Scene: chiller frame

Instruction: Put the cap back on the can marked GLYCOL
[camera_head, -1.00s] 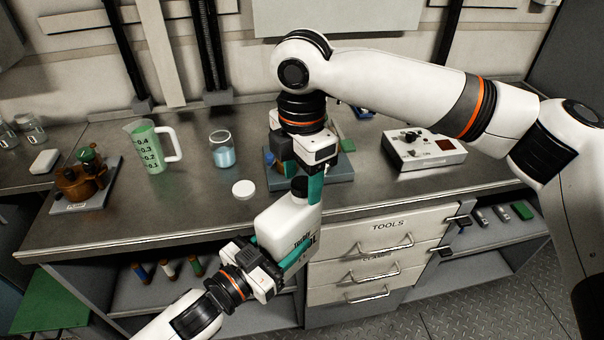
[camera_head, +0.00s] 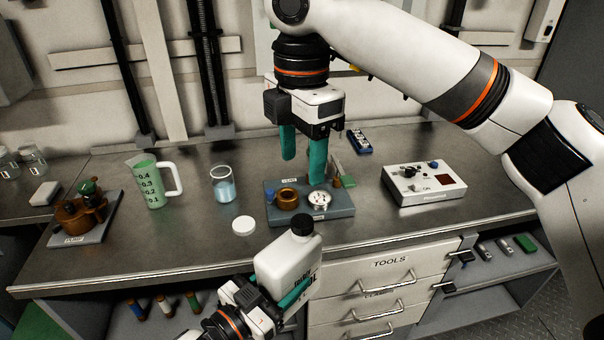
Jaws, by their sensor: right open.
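The white can (camera_head: 287,262) has dark lettering, partly hidden, ending in "OL"; GLYCOL cannot be read in full. It is slightly tilted in front of the bench edge. A black cap (camera_head: 302,225) sits on its neck; how tightly cannot be told. My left gripper (camera_head: 280,297) is shut on the can's lower part, teal fingers at its sides. My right gripper (camera_head: 302,170) is open and empty, pointing down above the bench, above and behind the cap and clear of it.
A white round disc (camera_head: 243,225) lies left of the can. Behind it stand a beaker (camera_head: 223,185) and a green jug (camera_head: 155,180). A blue-grey tray (camera_head: 335,211) holds small parts. A control box (camera_head: 425,184) stands right. Drawers (camera_head: 365,285) are below the bench.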

